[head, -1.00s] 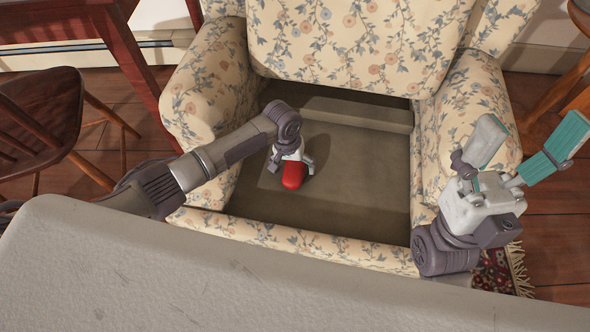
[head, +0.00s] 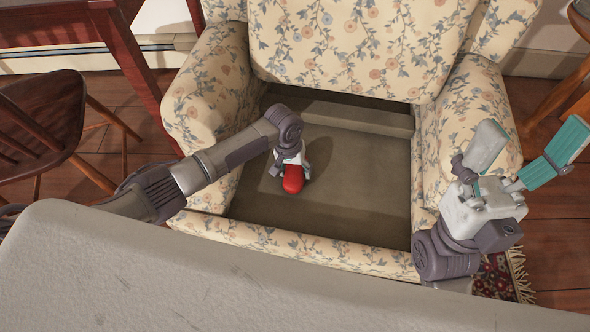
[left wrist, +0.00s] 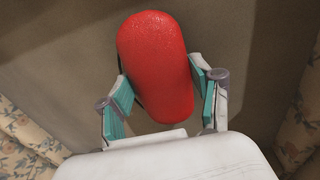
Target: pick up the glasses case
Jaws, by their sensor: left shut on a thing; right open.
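The glasses case is a red, rounded oblong thing (head: 293,181) over the grey seat base of the armchair. It also shows in the left wrist view (left wrist: 156,62), lying lengthwise between the two fingers. My left gripper (head: 291,171) is shut on the case, with a teal pad against each side in the left wrist view (left wrist: 165,92). Part of the case is hidden by my gripper in the head view. I cannot tell whether the case touches the seat. My right gripper (head: 516,152) is open and empty in front of the chair's right arm.
The floral armchair (head: 345,45) has raised arms on both sides and a low front edge. A wooden chair (head: 42,118) stands at the left. A grey surface (head: 250,275) fills the near foreground. The seat base right of the case (head: 365,195) is clear.

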